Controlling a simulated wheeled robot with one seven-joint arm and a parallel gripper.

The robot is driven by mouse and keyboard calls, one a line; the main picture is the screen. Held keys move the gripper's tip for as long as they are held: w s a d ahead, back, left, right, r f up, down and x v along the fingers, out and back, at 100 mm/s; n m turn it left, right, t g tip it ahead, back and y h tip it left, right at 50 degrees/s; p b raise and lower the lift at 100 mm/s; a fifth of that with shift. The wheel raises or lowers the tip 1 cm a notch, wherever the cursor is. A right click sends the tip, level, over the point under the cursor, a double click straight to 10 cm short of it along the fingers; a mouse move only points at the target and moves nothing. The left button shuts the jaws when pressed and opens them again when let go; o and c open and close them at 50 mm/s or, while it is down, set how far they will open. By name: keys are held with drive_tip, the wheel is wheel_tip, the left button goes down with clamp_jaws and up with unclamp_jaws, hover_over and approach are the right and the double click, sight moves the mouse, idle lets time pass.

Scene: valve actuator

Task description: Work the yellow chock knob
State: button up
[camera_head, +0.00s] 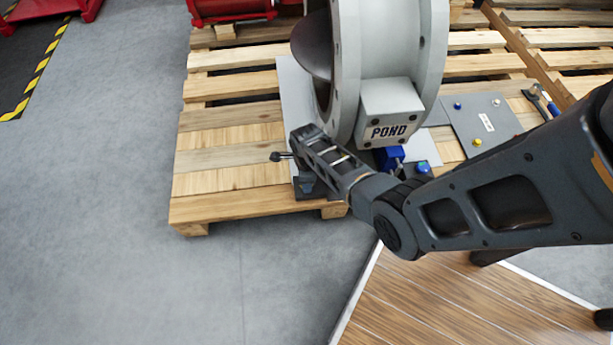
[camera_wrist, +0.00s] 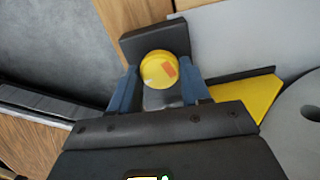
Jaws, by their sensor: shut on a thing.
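The yellow chock knob (camera_wrist: 158,70) is a round yellow cap with an orange mark, in the wrist view. It sits in front of a dark block (camera_wrist: 150,38). My gripper (camera_wrist: 160,82) has its two blue fingers on either side of the knob and is shut on it. A yellow wedge-like piece (camera_wrist: 252,97) lies to the right of the fingers. In the head view my gripper (camera_head: 306,182) is low at the pallet's front edge, left of the valve. The knob is hidden there behind my wrist.
A large grey round valve body (camera_head: 385,60) with a POND box (camera_head: 391,125) stands close to my arm on the wooden pallet (camera_head: 225,160). A blue part (camera_head: 388,157) is below the box. A grey panel (camera_head: 482,125) with small knobs lies to the right. Open floor (camera_head: 100,200) is at left.

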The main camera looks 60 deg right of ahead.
drive_tip(key=shift+m, duration=0.7)
drive_tip(key=o, duration=1.1)
drive_tip(key=shift+c, duration=0.2)
wheel_tip(320, 180, up, 8)
drive_tip(key=p, duration=0.4)
drive_tip(key=shift+f+p, duration=0.1)
drive_tip(key=shift+p, duration=0.2)
